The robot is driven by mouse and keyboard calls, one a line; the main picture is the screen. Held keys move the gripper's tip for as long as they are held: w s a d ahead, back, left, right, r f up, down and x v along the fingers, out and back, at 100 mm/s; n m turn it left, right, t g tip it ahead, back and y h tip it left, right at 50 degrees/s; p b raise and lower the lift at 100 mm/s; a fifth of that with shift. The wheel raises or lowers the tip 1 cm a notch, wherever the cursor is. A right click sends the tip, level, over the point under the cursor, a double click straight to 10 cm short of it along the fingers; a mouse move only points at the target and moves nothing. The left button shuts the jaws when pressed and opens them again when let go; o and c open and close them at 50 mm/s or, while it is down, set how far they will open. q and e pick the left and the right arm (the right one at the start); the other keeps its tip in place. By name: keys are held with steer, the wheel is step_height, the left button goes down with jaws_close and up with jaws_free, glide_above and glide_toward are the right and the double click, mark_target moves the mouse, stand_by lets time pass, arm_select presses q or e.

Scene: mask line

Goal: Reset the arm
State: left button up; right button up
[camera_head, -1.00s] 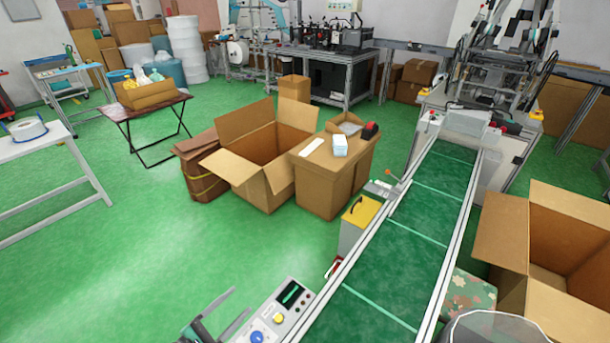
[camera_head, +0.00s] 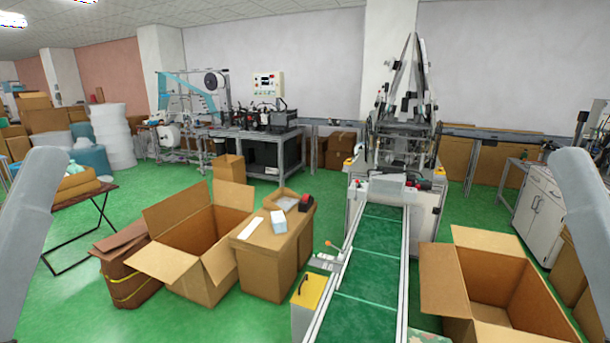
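Two grey links of my own arms show, one at the left edge and one at the right edge of the head view. Both reach up from the lower part of the picture. Neither gripper is in view, so I cannot see their fingers or whether they hold anything. No other object is named by the task.
A green conveyor belt (camera_head: 366,269) runs ahead to a machine (camera_head: 402,140). Open cardboard boxes stand left (camera_head: 166,264) and right (camera_head: 455,294) of it. Green floor (camera_head: 205,323) is clear at the lower left.

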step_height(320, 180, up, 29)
steer(key=p, duration=2.6)
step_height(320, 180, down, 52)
steer(key=b, duration=5.3)
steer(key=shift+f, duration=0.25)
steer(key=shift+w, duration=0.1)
